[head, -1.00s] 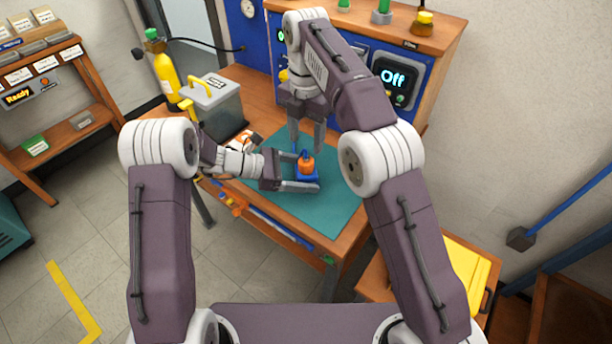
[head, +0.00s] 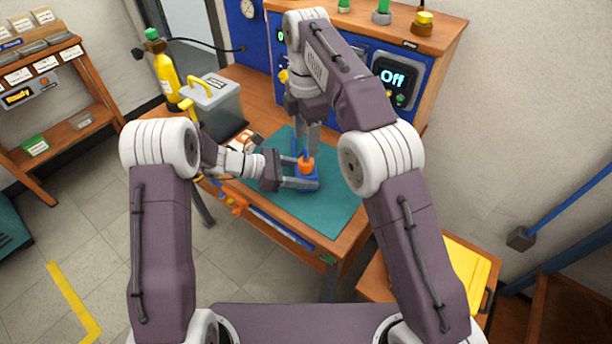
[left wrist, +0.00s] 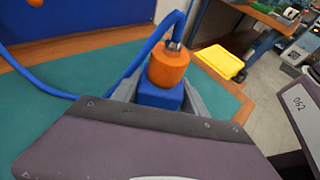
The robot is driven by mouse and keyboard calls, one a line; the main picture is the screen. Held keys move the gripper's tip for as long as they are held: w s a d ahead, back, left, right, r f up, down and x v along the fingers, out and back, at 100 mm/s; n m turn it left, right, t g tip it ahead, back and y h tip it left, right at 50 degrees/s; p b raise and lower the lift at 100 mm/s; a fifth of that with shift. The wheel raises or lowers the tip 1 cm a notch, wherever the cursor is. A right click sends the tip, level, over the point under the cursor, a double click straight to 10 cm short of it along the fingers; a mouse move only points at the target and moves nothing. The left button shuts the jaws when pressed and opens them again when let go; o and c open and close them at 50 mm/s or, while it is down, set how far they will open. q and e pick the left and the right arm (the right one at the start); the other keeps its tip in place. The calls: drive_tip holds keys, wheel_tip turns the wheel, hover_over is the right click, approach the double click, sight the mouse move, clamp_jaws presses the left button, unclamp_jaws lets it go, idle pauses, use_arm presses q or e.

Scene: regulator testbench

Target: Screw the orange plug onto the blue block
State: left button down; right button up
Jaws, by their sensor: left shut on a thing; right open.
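The blue block (head: 309,183) stands over the teal mat (head: 327,205), between the fingers of my left gripper (head: 302,173), which is shut on it. The orange plug (head: 306,168) sits upright on top of the block; how far it is screwed in cannot be told. In the left wrist view the plug (left wrist: 168,66) rests on the block (left wrist: 160,95), with a dark metal fitting and a blue hose (left wrist: 150,42) at its top. My right gripper (head: 307,148) points down just above the plug, open, apparently not holding it. Its fingertips do not show in the left wrist view.
A grey box with a yellow handle (head: 215,108) stands on the bench left of the mat. A blue panel with a screen reading Off (head: 395,78) stands at the back. The mat's front and right parts are clear.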

drive_tip(key=m, duration=0.3)
